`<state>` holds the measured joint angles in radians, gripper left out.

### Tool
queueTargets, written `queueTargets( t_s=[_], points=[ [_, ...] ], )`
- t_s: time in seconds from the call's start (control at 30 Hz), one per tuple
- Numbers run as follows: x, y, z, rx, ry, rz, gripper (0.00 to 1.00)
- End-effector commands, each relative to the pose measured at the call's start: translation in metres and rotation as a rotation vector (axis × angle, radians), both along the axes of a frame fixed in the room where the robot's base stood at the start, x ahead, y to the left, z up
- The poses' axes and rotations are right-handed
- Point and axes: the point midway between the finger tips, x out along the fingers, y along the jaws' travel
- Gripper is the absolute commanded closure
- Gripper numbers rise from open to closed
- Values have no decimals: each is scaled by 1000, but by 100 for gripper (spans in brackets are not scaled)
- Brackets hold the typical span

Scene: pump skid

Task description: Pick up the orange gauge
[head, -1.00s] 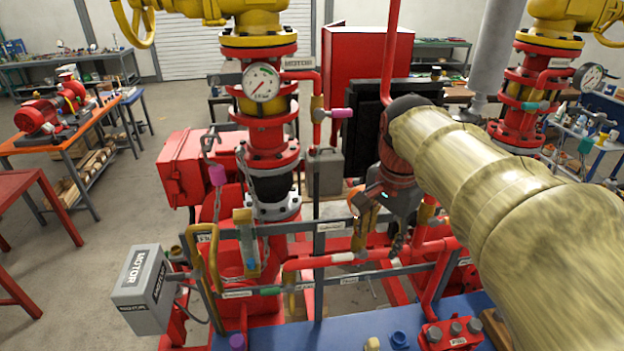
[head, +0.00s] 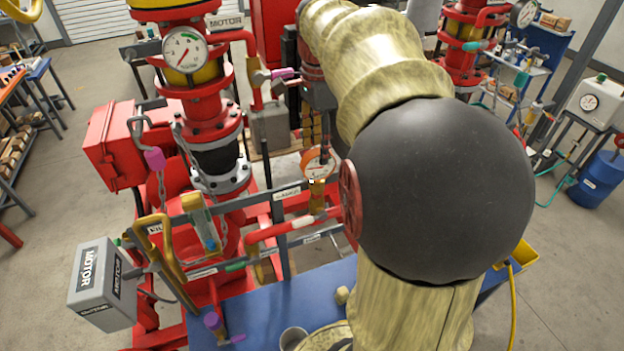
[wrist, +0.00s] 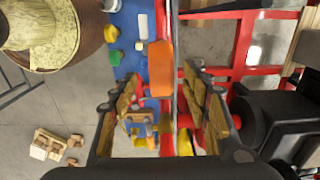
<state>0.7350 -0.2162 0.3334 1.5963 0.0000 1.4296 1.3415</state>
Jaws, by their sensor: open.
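The orange gauge (head: 318,162) is a small round gauge with a pale face, near the rails of the red skid in the head view. In the wrist view the orange gauge (wrist: 161,68) shows its orange side between and just beyond the fingertips. My gripper (wrist: 161,76) is open, with one gold-brown finger on each side of it and a gap to both. In the head view my gripper is partly hidden by my arm, just above and around the gauge. I cannot tell how deep the gauge sits between the fingers.
A large pressure gauge (head: 185,52) sits on the red and yellow pipe column at left. A grey motor box (head: 103,283) stands at front left. A blue surface (head: 270,305) with a grey cup (head: 293,338) lies in front. Red pipes and grey rails run close by.

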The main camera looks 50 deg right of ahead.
Motion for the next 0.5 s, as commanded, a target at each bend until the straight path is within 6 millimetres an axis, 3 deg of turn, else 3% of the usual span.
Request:
queueTargets(
  t_s=[0.17,0.5],
  points=[
    [0,0,-4,0,0,1,53],
    [0,-1,-36,0,1,2,53]
  ],
)
